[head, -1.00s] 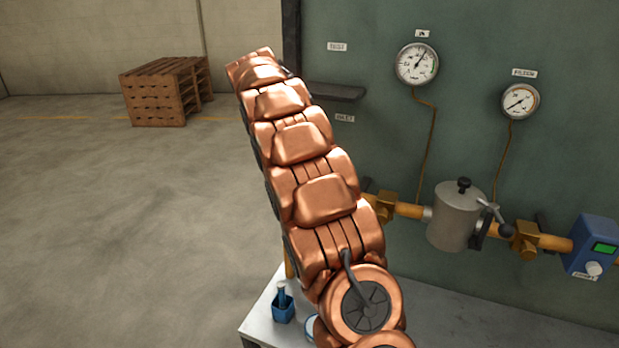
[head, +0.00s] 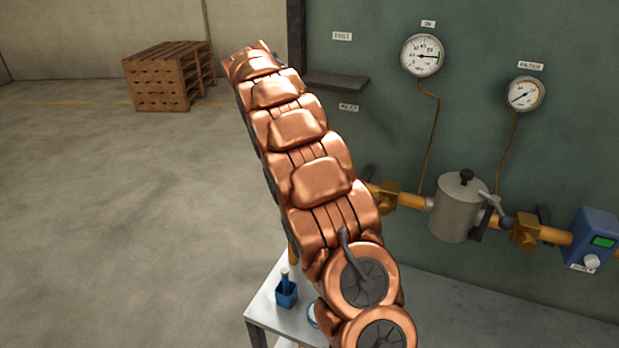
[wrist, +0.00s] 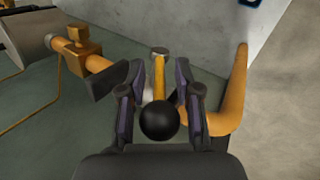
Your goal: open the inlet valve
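In the wrist view, a black ball knob (wrist: 159,121) sits at the near end of a yellow lever (wrist: 159,77), which I take to be the inlet valve's handle. My gripper (wrist: 159,108) has one finger on each side of the knob, and both appear to touch it. The lever runs away between the fingers; the valve body is mostly hidden by the fingers. In the head view my arm hides the gripper and valve. The IN gauge (head: 422,56) has its needle pointing right; the FILTER gauge (head: 525,94) needle points low left.
A grey filter pot (head: 457,208) with a dark-knobbed handle and a blue meter box (head: 592,240) sit along the orange pipe (head: 411,200). Stacked pallets (head: 160,78) stand far left; the floor between is clear.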

